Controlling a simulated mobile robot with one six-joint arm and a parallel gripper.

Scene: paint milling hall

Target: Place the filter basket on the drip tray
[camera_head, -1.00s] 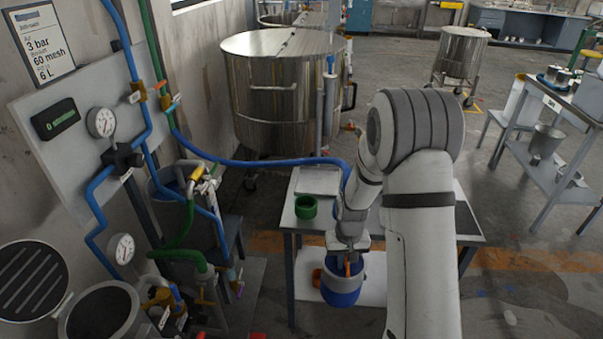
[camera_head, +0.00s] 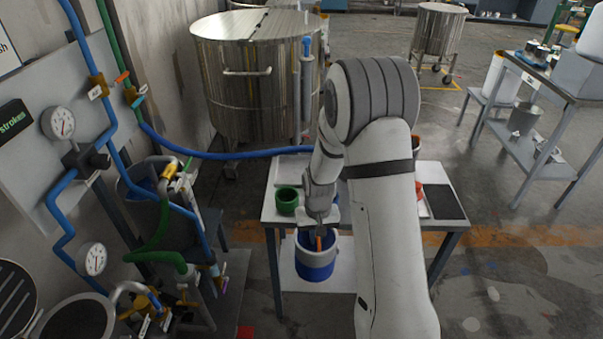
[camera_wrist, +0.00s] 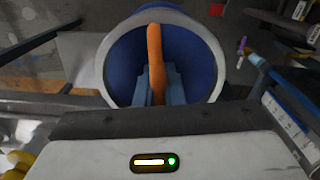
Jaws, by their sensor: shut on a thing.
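The filter basket (camera_head: 316,262), a blue cylinder with a pale rim band and an orange handle, hangs upright from my gripper (camera_head: 319,224) in front of the table's near edge. In the wrist view the blue interior (camera_wrist: 123,62) shows, and my gripper (camera_wrist: 155,92) is shut on the orange handle. The basket's underside is hidden. A pale flat tray (camera_head: 289,170) at the table's back left may be the drip tray; my arm covers part of that area. The basket is apart from it.
A green cup (camera_head: 287,200) stands on the table (camera_head: 277,218) at the left. A dark mat (camera_head: 443,201) lies at the right. A blue hose (camera_head: 215,154) runs behind the table. Pipes and gauges (camera_head: 93,258) crowd the left. Open floor lies at the right.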

